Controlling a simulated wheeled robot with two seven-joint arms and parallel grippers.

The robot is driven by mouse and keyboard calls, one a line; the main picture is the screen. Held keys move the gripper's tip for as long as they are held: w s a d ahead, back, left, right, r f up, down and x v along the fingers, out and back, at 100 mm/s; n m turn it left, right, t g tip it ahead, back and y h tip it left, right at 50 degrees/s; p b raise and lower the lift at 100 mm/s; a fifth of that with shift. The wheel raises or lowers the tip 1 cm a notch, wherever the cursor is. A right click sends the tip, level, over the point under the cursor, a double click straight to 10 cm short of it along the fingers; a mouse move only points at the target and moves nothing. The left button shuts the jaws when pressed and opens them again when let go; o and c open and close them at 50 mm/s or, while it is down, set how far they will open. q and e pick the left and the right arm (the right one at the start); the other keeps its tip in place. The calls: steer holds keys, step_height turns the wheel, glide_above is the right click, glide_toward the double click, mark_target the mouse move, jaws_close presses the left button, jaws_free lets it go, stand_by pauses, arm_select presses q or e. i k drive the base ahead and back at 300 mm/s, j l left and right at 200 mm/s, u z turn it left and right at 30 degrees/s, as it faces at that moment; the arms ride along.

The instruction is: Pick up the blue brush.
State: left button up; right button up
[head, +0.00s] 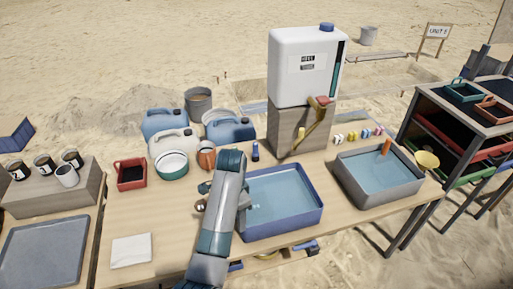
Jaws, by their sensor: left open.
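A small upright dark-blue object (255,151) stands on the table behind the blue-rimmed basin; it looks like the blue brush, but it is too small to be sure. My left arm rises from the bottom edge and crosses the table front, left of the basin. My left gripper (250,207) is mostly hidden by my own arm; a pale part of it shows at the basin's left side. It is open and apart from the blue object. My right gripper is out of view.
The blue-rimmed water basin (316,222) is beside my arm. A grey water basin (416,187) with an orange object (386,147) is at right. A white dispenser (303,72) stands on a block (285,130). Jugs (165,122) crowd the back left. A white cloth (131,250) lies front left.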

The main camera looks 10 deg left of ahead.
mark_target(255, 153)
steer(key=i, duration=1.55)
